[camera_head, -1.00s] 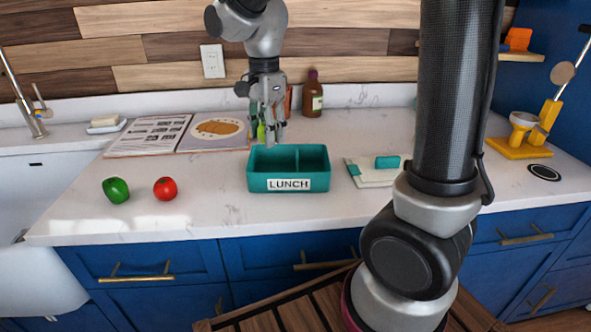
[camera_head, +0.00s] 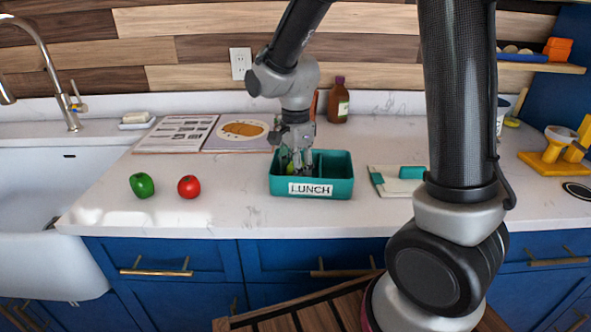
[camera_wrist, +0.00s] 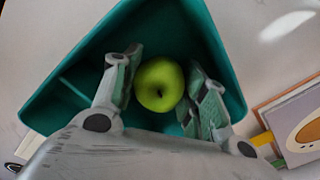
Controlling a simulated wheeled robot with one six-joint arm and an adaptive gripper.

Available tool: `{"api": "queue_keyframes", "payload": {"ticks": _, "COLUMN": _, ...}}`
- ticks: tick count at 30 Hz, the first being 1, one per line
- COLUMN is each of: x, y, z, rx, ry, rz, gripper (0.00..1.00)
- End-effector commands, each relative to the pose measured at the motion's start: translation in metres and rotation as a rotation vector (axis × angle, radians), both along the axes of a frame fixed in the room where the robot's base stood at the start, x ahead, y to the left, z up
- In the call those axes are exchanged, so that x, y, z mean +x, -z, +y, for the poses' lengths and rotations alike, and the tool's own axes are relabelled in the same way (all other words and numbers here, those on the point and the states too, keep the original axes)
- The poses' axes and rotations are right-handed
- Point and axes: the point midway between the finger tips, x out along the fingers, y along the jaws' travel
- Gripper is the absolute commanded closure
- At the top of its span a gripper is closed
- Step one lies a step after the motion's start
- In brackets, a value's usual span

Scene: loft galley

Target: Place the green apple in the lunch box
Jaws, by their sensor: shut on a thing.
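The teal lunch box (camera_head: 338,187), with a "LUNCH" label on its front, stands on the counter; its wall also shows in the wrist view (camera_wrist: 215,50). My gripper (camera_head: 296,168) points down into its left compartment. The green apple (camera_wrist: 159,84) is between my two fingers in the wrist view, and the gripper is shut on it. The apple appears within the box walls; I cannot tell whether it touches the floor. In the head view the fingers and front wall mostly hide it.
A green pepper (camera_head: 142,185) and a red tomato (camera_head: 188,187) lie left of the box. An open cookbook (camera_head: 205,134) lies behind, with a brown bottle (camera_head: 338,101) near the wall. A cloth with a teal block (camera_head: 411,172) lies right of the box.

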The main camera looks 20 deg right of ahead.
Motion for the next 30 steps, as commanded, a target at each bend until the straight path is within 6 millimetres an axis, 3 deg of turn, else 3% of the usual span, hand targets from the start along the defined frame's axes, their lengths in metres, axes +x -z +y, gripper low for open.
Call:
{"api": "queue_keyframes", "payload": {"ticks": 3, "x": 0.0, "y": 0.002, "z": 0.0, "rx": 0.0, "ry": 0.0, "rz": 0.001, "gripper": 0.82}}
{"api": "queue_keyframes", "payload": {"ticks": 4, "x": 0.0, "y": 0.003, "z": 0.0, "rx": 0.0, "ry": 0.0, "rz": 0.001, "gripper": 0.55}}
{"api": "queue_keyframes", "payload": {"ticks": 7, "x": 0.0, "y": 0.002, "z": 0.0, "rx": 0.0, "ry": 0.0, "rz": 0.0, "gripper": 0.37}}
{"api": "queue_keyframes", "payload": {"ticks": 8, "x": 0.0, "y": 0.002, "z": 0.0, "rx": 0.0, "ry": 0.0, "rz": 0.0, "gripper": 0.36}}
{"api": "queue_keyframes", "payload": {"ticks": 20, "x": 0.0, "y": -0.006, "z": 0.0, "rx": 0.0, "ry": 0.0, "rz": -0.002, "gripper": 0.36}}
{"api": "queue_keyframes", "payload": {"ticks": 30, "x": 0.0, "y": -0.077, "z": 0.0, "rx": 0.002, "ry": 0.0, "rz": -0.005, "gripper": 0.36}}
